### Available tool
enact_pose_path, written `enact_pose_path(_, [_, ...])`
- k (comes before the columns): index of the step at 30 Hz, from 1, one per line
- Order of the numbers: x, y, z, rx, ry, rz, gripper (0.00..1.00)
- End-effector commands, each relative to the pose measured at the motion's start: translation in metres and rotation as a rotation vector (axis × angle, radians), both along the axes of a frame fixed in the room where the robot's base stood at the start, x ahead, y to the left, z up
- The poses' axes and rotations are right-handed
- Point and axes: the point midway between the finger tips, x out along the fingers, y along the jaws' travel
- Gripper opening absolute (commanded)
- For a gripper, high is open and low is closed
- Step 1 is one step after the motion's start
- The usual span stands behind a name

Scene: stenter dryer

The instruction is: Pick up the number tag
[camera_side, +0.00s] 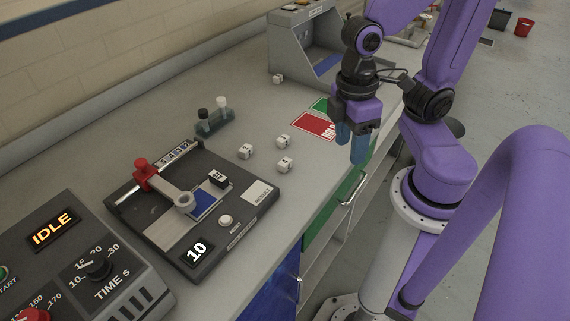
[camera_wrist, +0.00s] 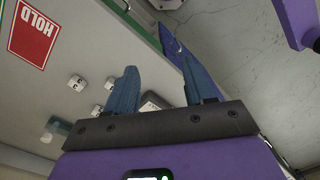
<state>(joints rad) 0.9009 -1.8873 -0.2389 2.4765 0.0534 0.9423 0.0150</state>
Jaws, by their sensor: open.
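Several small white blocks with dark marks sit on the grey bench; three are grouped right of the black device, one block (camera_side: 246,151), another (camera_side: 283,141) and a third (camera_side: 285,165). The marks are too small to read, so I cannot tell which is the number tag. The wrist view shows three white blocks left of the fingers, one of them clear (camera_wrist: 77,83). My gripper (camera_side: 350,152) is open and empty above the bench's front edge, right of the blocks and apart from them. Its blue fingers (camera_wrist: 159,65) also show in the wrist view.
The black device (camera_side: 265,206) with a red-knobbed lever and a dark block (camera_side: 217,179) stands left of the group. A vial rack (camera_side: 214,122) is behind. A red card (camera_side: 312,127), reading HOLD in the wrist view (camera_wrist: 33,33), lies near my gripper. A grey cabinet (camera_side: 292,50) stands at the back.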

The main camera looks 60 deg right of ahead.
Motion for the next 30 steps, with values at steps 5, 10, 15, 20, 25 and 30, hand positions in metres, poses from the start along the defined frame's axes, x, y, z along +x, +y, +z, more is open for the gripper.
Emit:
enact_pose_path(5, [0.021,-0.014,-0.012,-0.063,0.157,-0.332,0.53])
enact_pose_path(10, [0.039,-0.027,-0.021,-0.091,0.323,-0.648,0.53])
enact_pose_path(15, [0.060,-0.042,-0.030,-0.086,0.500,-0.959,0.53])
enact_pose_path(20, [0.081,-0.060,-0.039,-0.050,0.677,-1.244,0.53])
enact_pose_path(25, [0.104,-0.085,-0.048,0.026,0.875,-1.534,0.53])
enact_pose_path(30, [0.127,-0.117,-0.058,0.145,1.080,-1.806,0.53])
